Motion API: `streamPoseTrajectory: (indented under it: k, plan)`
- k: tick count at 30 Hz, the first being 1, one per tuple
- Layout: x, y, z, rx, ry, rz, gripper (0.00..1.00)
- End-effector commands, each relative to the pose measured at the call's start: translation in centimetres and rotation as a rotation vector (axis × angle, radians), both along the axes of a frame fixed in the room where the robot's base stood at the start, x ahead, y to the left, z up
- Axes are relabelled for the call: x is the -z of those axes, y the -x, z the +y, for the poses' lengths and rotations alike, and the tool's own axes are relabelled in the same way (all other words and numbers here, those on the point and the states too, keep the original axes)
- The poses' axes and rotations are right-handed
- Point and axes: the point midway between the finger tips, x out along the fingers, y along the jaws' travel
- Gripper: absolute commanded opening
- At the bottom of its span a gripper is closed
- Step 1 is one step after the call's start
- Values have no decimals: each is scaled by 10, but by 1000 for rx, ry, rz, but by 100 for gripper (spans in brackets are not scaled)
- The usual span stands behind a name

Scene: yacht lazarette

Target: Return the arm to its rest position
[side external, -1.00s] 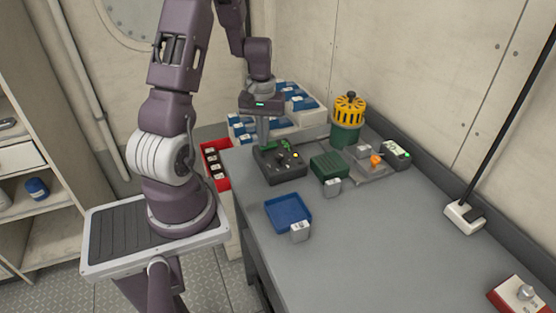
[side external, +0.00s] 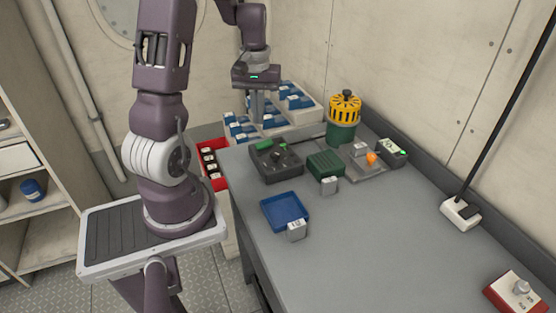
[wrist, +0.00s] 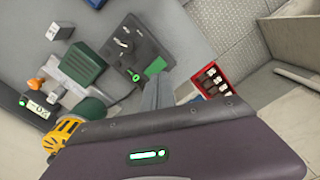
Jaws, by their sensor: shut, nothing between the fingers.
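My gripper (side external: 257,122) hangs at the far end of the bench, pointing down. Its fingers are closed together with nothing between them. It is raised above and behind the dark control box (side external: 278,166) and does not appear to touch it. In the wrist view the closed fingers (wrist: 157,92) show beside the box (wrist: 133,46), close to its green part (wrist: 155,67). My arm is bent, with its upper part cut off by the top of the side view.
The bench (side external: 350,240) holds a blue tray (side external: 284,208), a green ribbed box (side external: 325,164), a yellow-topped green canister (side external: 342,130) and a grey plate with an orange knob (side external: 371,158). Blue-filled bins (side external: 298,105) and a red bin (side external: 207,168) stand beyond. The front bench is mostly clear.

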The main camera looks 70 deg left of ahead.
Motion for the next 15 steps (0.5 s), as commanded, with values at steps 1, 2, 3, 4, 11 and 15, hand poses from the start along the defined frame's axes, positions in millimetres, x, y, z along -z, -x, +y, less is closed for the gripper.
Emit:
streamPoseTrajectory:
  k: [1, 2, 3, 4, 11, 15]
  plan:
    - [0, 0, 0, 0, 0, 0, 0]
    - [0, 0, 0, 0, 0, 0, 0]
    - [-1, -1, -1, 4, -1, -2, 0]
    - [-4, -2, -4, 15, -4, -7, 0]
    - [-101, -10, -136, 441, -103, -196, 0]
    - [-138, 37, -218, 761, -178, -325, 0]
